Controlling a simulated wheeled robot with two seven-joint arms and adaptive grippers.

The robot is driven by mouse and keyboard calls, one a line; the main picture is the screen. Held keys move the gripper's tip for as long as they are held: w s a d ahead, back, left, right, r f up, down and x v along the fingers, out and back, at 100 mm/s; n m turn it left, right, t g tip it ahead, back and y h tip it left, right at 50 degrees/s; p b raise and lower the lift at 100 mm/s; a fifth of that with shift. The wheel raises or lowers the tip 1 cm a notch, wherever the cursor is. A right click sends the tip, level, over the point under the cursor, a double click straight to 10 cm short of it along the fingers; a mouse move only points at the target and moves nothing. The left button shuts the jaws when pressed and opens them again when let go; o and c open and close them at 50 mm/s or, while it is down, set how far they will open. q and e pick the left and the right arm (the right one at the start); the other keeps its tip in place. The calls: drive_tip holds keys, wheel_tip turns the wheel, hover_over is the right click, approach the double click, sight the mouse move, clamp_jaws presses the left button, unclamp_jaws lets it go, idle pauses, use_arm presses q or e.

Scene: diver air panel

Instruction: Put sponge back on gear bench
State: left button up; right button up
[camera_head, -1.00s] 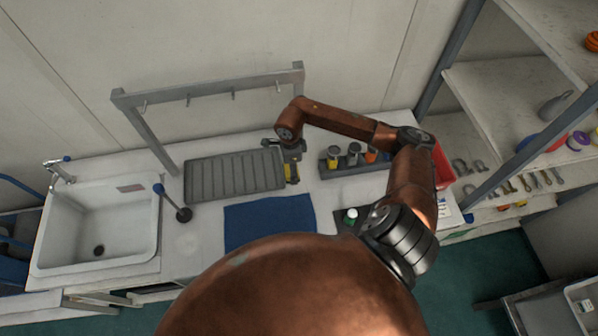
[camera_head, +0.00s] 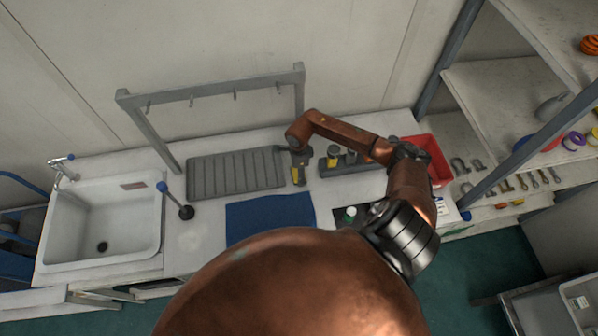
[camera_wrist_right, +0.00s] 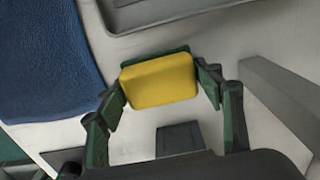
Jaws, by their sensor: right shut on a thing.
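The yellow sponge (camera_wrist_right: 160,80), with a dark green layer showing along its far edge, sits between the two fingers of my right gripper (camera_wrist_right: 162,88) in the right wrist view. The fingers are shut on its left and right sides. In the head view my right gripper (camera_head: 298,168) is over the white gear bench (camera_head: 195,240), just right of the grey ribbed tray, and a bit of yellow shows at its tip. I cannot tell whether the sponge touches the bench. My left gripper is not in view.
The ribbed tray (camera_head: 235,175) and a blue mat (camera_head: 270,216) lie left of the gripper. A dark rack (camera_head: 335,170) with canisters stands close on its right. A red bin (camera_head: 438,160), a sink (camera_head: 105,225) and a hook rail (camera_head: 215,90) are further out.

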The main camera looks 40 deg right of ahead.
drive_tip(key=o, duration=1.1)
drive_tip(key=shift+r, duration=0.15)
wheel_tip(320, 180, up, 6)
drive_tip(key=shift+r+b, duration=0.1)
drive_tip(key=shift+b, duration=0.45)
drive_tip(key=shift+r, duration=0.6)
